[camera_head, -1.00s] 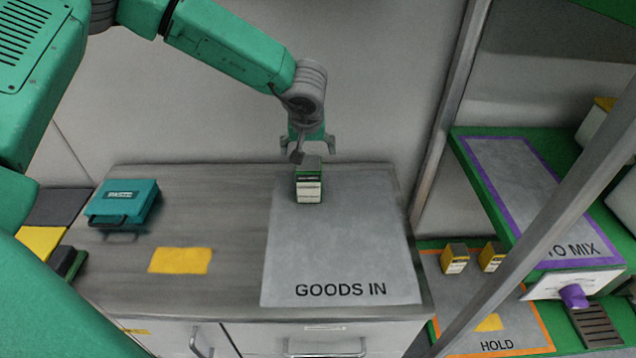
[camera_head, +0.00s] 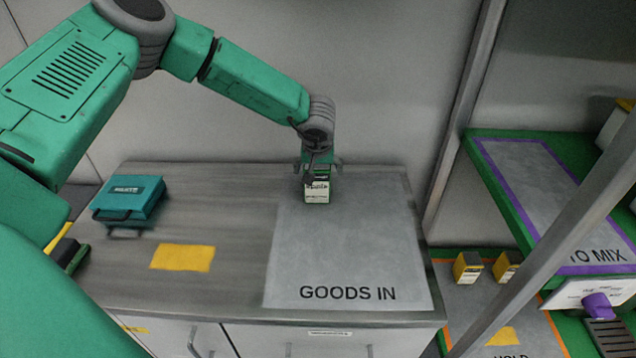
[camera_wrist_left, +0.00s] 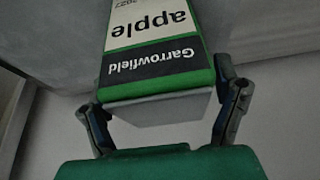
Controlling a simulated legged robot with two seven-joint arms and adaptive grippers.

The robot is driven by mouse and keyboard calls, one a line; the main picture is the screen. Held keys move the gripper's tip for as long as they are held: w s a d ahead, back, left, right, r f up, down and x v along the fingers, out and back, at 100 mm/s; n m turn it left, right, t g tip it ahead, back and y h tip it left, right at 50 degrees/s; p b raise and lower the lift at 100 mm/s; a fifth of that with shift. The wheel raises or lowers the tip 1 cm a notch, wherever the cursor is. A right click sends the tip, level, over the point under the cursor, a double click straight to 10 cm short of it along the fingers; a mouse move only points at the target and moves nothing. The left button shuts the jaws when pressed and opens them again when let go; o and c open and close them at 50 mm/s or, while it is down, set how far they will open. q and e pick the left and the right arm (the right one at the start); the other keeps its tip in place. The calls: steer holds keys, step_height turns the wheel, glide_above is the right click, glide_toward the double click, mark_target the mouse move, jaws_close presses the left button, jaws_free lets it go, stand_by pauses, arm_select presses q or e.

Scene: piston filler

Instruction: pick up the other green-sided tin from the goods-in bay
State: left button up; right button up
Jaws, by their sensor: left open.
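A green-sided tin (camera_head: 317,190) with a white and dark label stands at the back of the grey goods-in bay (camera_head: 345,250). In the left wrist view the tin (camera_wrist_left: 155,45) reads "Garrowfield apple", upside down. My left gripper (camera_head: 320,167) is open at the top of the tin. In the wrist view its two fingers (camera_wrist_left: 166,110) show on either side of the tin's near end, with a small gap visible on the left. I cannot tell whether the right finger touches it. My right gripper is not in view.
A teal case (camera_head: 130,200) and a yellow patch (camera_head: 182,257) are on the counter's left. Two yellow-sided tins (camera_head: 467,267) (camera_head: 506,266) stand on the hold area at right. A slanted metal post (camera_head: 560,255) crosses the right side.

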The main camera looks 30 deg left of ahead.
arm_select(q)
steer(key=c, duration=1.5)
steer(key=shift+r, duration=0.1)
steer(key=shift+c, duration=1.3)
steer(key=shift+a, duration=0.15)
